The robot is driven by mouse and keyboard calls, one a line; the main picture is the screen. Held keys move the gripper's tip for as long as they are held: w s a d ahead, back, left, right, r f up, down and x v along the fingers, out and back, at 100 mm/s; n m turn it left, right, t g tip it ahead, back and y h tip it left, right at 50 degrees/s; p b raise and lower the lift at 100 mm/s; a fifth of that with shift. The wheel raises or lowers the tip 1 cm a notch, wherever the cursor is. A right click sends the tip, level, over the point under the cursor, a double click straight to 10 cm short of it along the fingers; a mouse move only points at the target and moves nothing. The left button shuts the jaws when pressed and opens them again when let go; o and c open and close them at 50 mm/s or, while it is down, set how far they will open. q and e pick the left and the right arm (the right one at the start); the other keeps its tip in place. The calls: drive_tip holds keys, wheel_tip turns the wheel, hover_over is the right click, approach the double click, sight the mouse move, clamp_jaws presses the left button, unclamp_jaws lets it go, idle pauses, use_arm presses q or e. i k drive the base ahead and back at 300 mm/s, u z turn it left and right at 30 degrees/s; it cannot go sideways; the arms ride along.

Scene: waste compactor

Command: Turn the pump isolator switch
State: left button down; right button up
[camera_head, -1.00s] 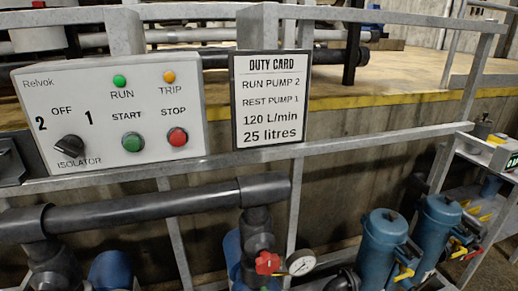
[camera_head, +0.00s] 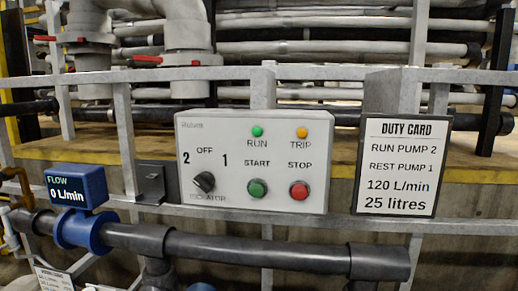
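The isolator switch (camera_head: 204,183) is a black rotary knob at the lower left of a light grey control panel (camera_head: 318,165). The marks 2, OFF and 1 are set around it, with ISOLATOR printed below. Its grip looks slanted, but I cannot tell for sure which mark it points to. A green RUN lamp (camera_head: 257,131), an orange TRIP lamp (camera_head: 302,132), a green START button (camera_head: 257,188) and a red STOP button (camera_head: 299,190) are on the same panel. Neither of my grippers is in view.
A duty card (camera_head: 402,165) right of the panel reads RUN PUMP 2, REST PUMP 1, 120 L/min, 25 litres. A blue flow meter (camera_head: 76,187) at left reads 0 L/min. A dark pipe (camera_head: 250,250) runs below the panel. Grey railing (camera_head: 200,73) stands behind.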

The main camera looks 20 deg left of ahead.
sight(206, 180)
drive_tip(key=u, duration=0.2)
drive_tip(key=k, duration=0.3)
drive_tip(key=u, duration=0.5)
